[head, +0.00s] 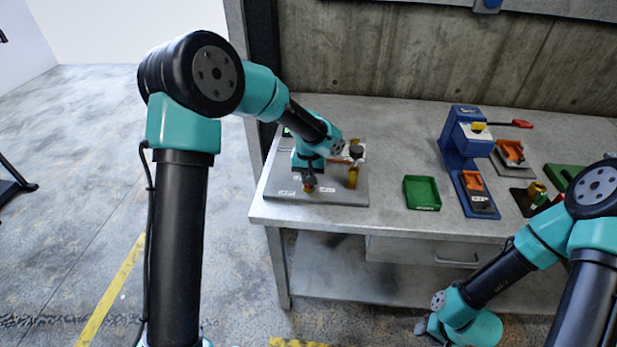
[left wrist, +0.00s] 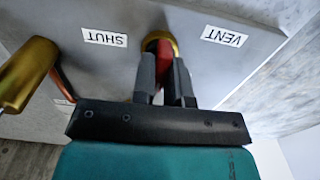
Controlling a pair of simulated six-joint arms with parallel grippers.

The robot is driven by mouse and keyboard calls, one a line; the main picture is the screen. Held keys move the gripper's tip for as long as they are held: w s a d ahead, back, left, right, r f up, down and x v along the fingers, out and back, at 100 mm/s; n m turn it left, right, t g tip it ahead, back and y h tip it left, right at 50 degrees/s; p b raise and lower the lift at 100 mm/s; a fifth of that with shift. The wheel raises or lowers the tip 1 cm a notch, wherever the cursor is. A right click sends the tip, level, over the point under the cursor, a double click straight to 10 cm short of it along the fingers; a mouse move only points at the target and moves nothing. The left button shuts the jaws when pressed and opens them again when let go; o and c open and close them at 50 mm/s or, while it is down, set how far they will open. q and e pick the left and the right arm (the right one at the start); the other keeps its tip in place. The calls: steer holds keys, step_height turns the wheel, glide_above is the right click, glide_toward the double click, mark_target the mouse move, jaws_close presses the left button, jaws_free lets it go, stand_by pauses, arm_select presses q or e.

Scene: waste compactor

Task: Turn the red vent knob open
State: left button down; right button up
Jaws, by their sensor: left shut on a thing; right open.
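The red vent knob (left wrist: 164,62) shows in the left wrist view, with a brass-coloured collar behind it. It sits on a grey panel (left wrist: 225,75) between a SHUT label (left wrist: 104,38) and a VENT label (left wrist: 225,36), both upside down in that view. My left gripper (left wrist: 164,84) is shut on the knob, one finger on each side; the fingers hide part of it. In the head view the left gripper (head: 309,182) points down at the grey panel (head: 345,198) at the table's left end. My right gripper (head: 422,328) hangs low in front of the table, empty and open.
A brass cylinder (left wrist: 25,75) stands near the left gripper; it also shows in the head view (head: 353,176). A green tray (head: 422,192), a blue press (head: 462,150) and several orange and green parts sit further right on the grey table (head: 395,135).

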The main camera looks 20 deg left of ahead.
arm_select(q)
steer(key=c, duration=1.1)
jaws_free()
steer(key=shift+c, duration=0.2)
step_height(320, 180, up, 17)
steer(key=shift+r, duration=0.2)
